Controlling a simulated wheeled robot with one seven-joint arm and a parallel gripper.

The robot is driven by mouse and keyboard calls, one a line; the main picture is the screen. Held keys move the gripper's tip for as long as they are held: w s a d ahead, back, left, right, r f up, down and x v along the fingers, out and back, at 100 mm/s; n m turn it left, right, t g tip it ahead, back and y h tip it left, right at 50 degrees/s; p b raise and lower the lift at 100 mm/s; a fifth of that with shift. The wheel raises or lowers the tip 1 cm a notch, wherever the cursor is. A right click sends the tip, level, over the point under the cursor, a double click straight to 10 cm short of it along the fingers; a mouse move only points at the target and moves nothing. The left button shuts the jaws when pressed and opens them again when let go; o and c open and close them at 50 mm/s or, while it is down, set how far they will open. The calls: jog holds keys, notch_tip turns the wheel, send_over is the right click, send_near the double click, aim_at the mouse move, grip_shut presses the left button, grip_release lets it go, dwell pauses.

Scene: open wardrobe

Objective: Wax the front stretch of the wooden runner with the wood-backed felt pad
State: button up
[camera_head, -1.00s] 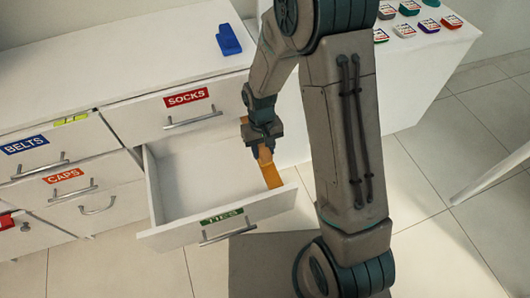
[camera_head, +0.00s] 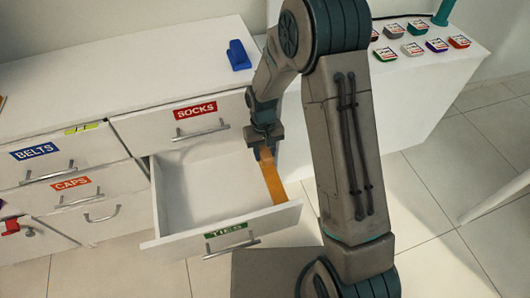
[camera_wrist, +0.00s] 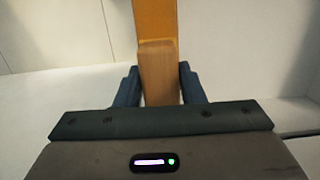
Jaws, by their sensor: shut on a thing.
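The wooden runner (camera_head: 275,188) is an orange-brown strip along the inner right side of the open TIES drawer (camera_head: 166,246). It also shows in the wrist view (camera_wrist: 156,18), stretching away ahead of the pad. My gripper (camera_head: 264,142) is over the right side of the drawer, toward the back. In the wrist view its two dark blue fingers (camera_wrist: 159,88) are shut on the wood-backed felt pad (camera_wrist: 158,66). The pad's wooden back faces the camera; its felt side is hidden. The pad lies in line over the runner; I cannot tell if it touches.
The SOCKS drawer (camera_head: 158,118) above is shut. A blue object (camera_head: 238,55) stands on the cabinet top. Several small labelled items (camera_head: 412,48) lie on the lower white surface at the right. The TIES drawer's white floor (camera_head: 205,195) is bare.

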aim_at(278, 193)
jog(key=shift+s+d+b, duration=0.15)
jog(key=shift+s+d, duration=0.4)
jog(key=shift+s, duration=1.4)
jog(key=shift+s+d+b, duration=0.1)
jog(key=shift+s+d, duration=0.5)
jog(key=shift+s, duration=1.4)
jog(key=shift+s+d+b, duration=0.15)
jog(key=shift+s+d, duration=0.4)
jog(key=shift+s, duration=1.4)
jog(key=shift+s, duration=0.1)
jog(key=shift+w+a+p, duration=0.15)
jog(key=shift+w+a, duration=0.45)
jog(key=shift+w, duration=1.45)
jog(key=shift+w+a+p, duration=0.15)
jog(key=shift+w+a, duration=0.4)
jog(key=shift+w, duration=1.45)
jog(key=shift+w+a+p, duration=0.15)
jog(key=shift+w+a, duration=0.45)
jog(key=shift+w, duration=1.45)
jog(key=shift+r+p, duration=2.5)
jog(key=shift+r, duration=1)
